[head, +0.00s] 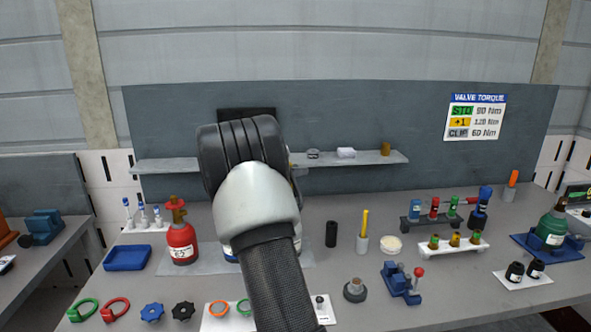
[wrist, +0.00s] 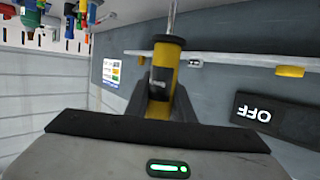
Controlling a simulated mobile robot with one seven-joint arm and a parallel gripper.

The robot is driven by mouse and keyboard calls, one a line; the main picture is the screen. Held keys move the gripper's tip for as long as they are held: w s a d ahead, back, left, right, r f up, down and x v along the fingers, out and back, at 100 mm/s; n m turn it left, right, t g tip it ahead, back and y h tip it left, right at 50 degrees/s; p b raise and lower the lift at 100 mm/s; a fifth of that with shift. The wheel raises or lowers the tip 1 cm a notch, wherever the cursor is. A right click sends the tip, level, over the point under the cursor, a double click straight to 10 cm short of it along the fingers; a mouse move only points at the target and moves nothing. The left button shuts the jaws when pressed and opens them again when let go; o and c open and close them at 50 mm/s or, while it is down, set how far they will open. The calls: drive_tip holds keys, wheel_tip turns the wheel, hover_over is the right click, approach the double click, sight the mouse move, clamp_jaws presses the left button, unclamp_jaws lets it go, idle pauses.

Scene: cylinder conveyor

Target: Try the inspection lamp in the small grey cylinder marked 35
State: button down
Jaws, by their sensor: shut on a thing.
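In the wrist view my gripper (wrist: 161,100) is shut on a yellow and black tool (wrist: 165,55) with a thin metal rod at its far end; it looks like the inspection lamp. In the head view my arm hides the gripper and the tool. I cannot make out a small grey cylinder marked 35. Something with a white and blue edge (head: 229,251) shows beside my arm on a grey mat (head: 205,264), mostly hidden. The gripper is held up before the back panel, apart from the bench things.
A red cylinder (head: 181,243) stands left of my arm, near a blue tray (head: 128,257). A black cylinder (head: 331,234), a yellow stick in a cup (head: 362,243) and a blue vise (head: 400,283) stand to the right. A dark OFF sign (wrist: 258,112) hangs on the back panel.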

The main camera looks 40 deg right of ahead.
drive_tip(key=shift+f+b, duration=0.65)
drive_tip(key=shift+f, duration=1.6)
drive_tip(key=shift+r, duration=0.1)
wheel_tip(320, 180, up, 10)
drive_tip(key=p, duration=1.1)
idle(0.8)
idle(1.0)
